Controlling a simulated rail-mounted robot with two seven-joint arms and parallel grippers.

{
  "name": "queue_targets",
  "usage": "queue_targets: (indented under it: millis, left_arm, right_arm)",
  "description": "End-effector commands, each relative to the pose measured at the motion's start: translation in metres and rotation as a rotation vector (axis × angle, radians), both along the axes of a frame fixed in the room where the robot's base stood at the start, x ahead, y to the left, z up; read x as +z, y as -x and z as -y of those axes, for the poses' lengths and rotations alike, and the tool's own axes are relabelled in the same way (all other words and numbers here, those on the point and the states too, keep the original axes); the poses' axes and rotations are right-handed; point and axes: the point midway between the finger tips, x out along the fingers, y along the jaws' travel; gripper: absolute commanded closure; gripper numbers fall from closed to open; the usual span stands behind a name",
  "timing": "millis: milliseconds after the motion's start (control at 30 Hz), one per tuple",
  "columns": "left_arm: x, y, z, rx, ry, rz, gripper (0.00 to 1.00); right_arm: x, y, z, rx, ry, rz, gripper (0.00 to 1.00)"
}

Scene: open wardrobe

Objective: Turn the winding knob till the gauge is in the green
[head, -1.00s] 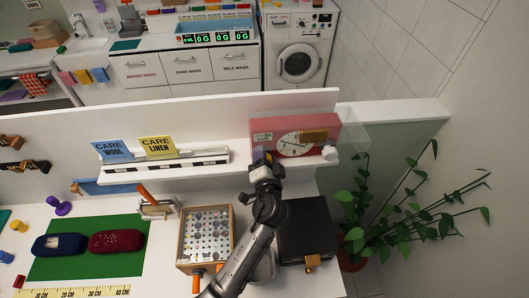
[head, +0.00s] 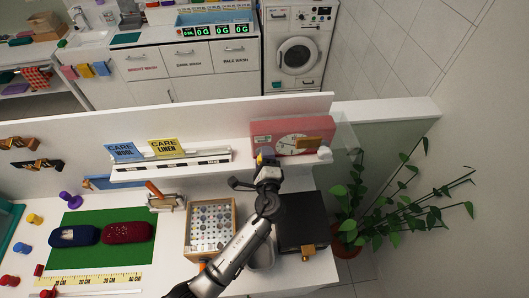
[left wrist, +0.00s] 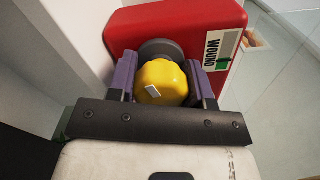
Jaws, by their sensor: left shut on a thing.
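The red timer box (head: 288,129) with a white dial (head: 292,145) stands on the white shelf in the head view. In the left wrist view the red box (left wrist: 185,22) has a yellow winding knob (left wrist: 160,82) on a round grey base. My left gripper (head: 267,155) is at the box's left side. In the wrist view its purple fingers (left wrist: 160,80) are closed on either side of the knob. The gauge strip (left wrist: 227,50) reads WOUND, with a green patch at its lower end. I cannot make out a pointer. My right gripper is not in view.
A white knob (head: 324,153) is at the box's right end. Care signs (head: 165,147) stand left on the shelf. Below are a bead tray (head: 233,240), a dark box (head: 300,222) and a green mat (head: 75,258). A plant (head: 385,210) stands at right.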

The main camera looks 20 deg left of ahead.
Motion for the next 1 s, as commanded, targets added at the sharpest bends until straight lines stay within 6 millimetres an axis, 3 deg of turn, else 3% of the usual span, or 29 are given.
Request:
queue_targets:
  millis: [500, 1000]
  left_arm:
    - [0.003, 0.0, 0.0, -0.001, -0.408, -0.23, 0.78]
    - [0.001, 0.0, -0.001, 0.001, -0.633, -0.356, 0.78]
  right_arm:
    - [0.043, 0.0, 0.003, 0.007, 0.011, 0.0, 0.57]
    - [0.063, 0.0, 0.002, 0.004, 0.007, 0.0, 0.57]
